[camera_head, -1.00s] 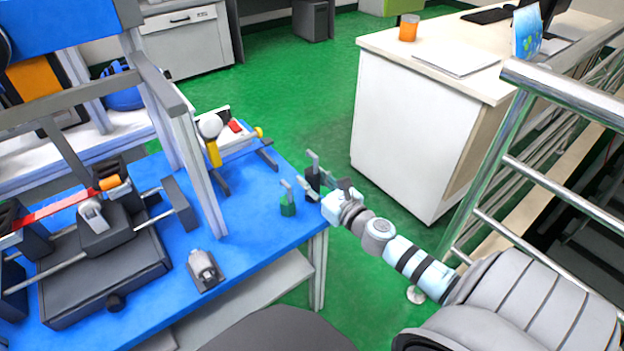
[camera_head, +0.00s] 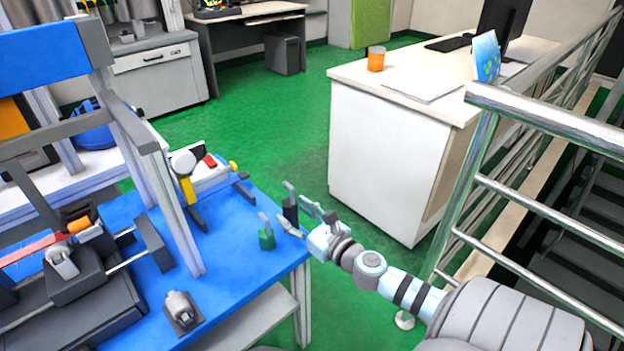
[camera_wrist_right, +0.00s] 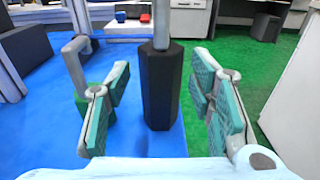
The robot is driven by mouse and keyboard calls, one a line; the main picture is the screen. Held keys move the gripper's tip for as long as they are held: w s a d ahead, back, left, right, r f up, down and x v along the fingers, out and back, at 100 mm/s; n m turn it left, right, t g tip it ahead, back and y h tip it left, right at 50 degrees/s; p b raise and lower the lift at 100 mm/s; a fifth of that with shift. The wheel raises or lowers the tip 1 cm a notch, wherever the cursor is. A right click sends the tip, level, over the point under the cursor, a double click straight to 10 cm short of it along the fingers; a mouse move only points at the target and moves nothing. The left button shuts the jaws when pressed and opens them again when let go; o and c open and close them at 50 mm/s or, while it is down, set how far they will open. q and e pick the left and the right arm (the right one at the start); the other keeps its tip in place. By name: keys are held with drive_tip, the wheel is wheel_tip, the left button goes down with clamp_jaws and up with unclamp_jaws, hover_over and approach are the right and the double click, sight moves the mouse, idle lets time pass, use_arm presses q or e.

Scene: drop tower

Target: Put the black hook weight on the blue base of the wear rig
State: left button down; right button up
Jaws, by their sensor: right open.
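The black hook weight (camera_head: 290,212) stands upright near the right edge of the blue surface, its grey hook on top. In the right wrist view the black weight (camera_wrist_right: 161,88) is a dark faceted block between the two fingers. My right gripper (camera_head: 296,220) is open, with its teal-padded fingers (camera_wrist_right: 163,108) on either side of the weight and visible gaps to it. A green hook weight (camera_head: 266,239) stands just left of it, partly behind the left finger in the wrist view. The blue base (camera_head: 228,243) spreads under the rig's grey frame. My left gripper is not in view.
A grey clamp block (camera_head: 182,310) sits at the blue surface's front. A dark mechanism (camera_head: 75,300) fills the left, and a white-and-yellow device (camera_head: 190,180) stands behind. A white cabinet (camera_head: 385,150) and a metal railing (camera_head: 480,150) are to the right.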

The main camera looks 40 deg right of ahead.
sight(295, 216)
drive_tip(key=s, duration=0.2)
drive_tip(key=s+b, duration=0.1)
drive_tip(key=s, duration=0.2)
drive_tip(key=shift+f, duration=0.2)
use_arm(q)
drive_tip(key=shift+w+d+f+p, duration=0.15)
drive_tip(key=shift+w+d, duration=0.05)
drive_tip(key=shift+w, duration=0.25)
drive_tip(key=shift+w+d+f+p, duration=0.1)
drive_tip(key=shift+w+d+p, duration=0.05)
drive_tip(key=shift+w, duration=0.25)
use_arm(e)
drive_tip(key=s, duration=0.2)
drive_tip(key=s+r, duration=0.1)
drive_tip(key=s, duration=0.1)
drive_tip(key=shift+s+a, duration=0.1)
drive_tip(key=shift+s, duration=0.25)
drive_tip(key=shift+f, duration=0.1)
